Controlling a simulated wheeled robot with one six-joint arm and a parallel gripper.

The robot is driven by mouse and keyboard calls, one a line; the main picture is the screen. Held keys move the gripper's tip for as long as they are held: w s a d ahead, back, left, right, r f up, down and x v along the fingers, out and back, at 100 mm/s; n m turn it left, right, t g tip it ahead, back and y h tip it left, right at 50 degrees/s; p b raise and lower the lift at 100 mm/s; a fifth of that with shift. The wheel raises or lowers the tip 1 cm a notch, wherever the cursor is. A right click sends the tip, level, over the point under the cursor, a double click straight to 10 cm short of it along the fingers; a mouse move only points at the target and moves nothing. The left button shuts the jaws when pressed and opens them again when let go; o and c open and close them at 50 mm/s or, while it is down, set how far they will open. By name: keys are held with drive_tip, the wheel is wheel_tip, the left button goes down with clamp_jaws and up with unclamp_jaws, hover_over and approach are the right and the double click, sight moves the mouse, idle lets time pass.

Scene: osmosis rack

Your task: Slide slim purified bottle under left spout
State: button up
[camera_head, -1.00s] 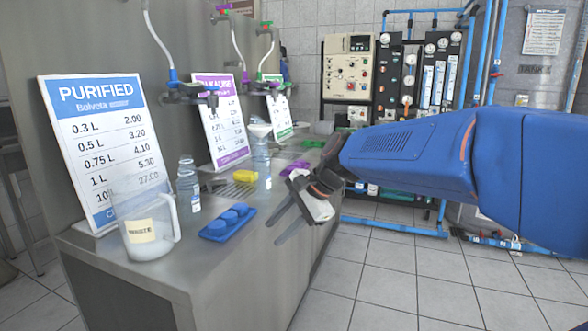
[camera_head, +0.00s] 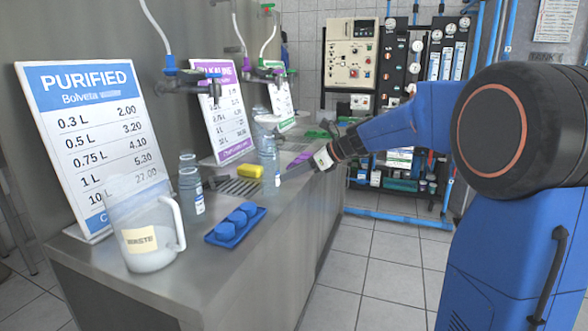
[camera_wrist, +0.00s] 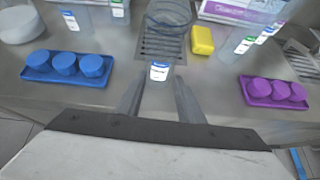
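A slim clear bottle with a blue-and-white label (camera_head: 269,165) stands upright on the steel counter near its front edge. In the wrist view its label (camera_wrist: 159,72) shows just beyond and between my fingertips. My gripper (camera_head: 289,173) is open, low over the counter to the bottle's right; its two fingers (camera_wrist: 160,88) are apart with nothing held. I cannot tell whether they touch the bottle. The left spout (camera_head: 190,83), with a blue fitting, hangs over the counter by the PURIFIED sign (camera_head: 95,125). A slotted drain grate (camera_head: 238,187) lies left of the bottle.
Two clear bottles (camera_head: 191,185) stand left of the grate. A WASTE jug (camera_head: 148,240) and a blue tray of caps (camera_head: 235,225) are at the near end. A yellow block (camera_head: 247,171) lies by the grate. A purple cap tray (camera_wrist: 273,93) is at the right.

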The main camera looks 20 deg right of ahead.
sight(263, 183)
drive_tip(key=f, duration=0.5)
drive_tip(key=shift+w+a+f, duration=0.2)
drive_tip(key=shift+a+f, duration=0.15)
drive_tip(key=shift+w+a, duration=2.05)
drive_tip(key=shift+a, duration=0.55)
drive_tip(key=shift+w+a, duration=2.1)
drive_tip(key=shift+a, duration=0.55)
drive_tip(key=shift+w+a, duration=2.05)
drive_tip(key=shift+a, duration=0.55)
drive_tip(key=shift+s+d, duration=1.05)
drive_tip(key=shift+d, duration=0.25)
drive_tip(key=shift+s+d, duration=1)
drive_tip(key=shift+d, duration=0.35)
drive_tip(key=shift+s+d, duration=1.05)
drive_tip(key=shift+d, duration=0.25)
